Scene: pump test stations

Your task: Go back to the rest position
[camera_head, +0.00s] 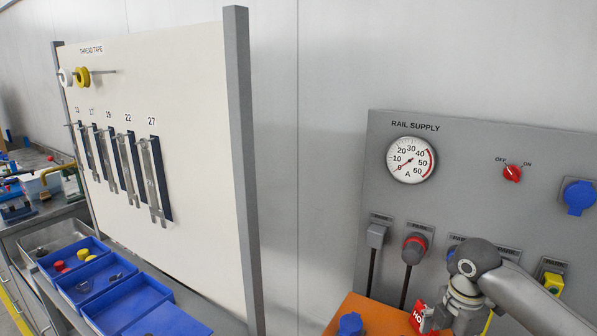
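My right arm comes in from the lower right, in front of the grey rail supply panel (470,215). Its wrist bends down and the top of my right gripper (460,318) shows at the bottom edge; its fingertips are not visible, so I cannot tell whether it is open or shut. A red tag with white letters starting "HO" (423,318) is right beside it; I cannot tell whether they touch. My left gripper is not in view.
An orange surface (358,306) with a blue plug (351,324) lies below the panel. The panel has a gauge (410,160), a red OFF/ON switch (512,173) and plugs. At left stand a board (205,130) with hanging wrenches and blue bins (127,305).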

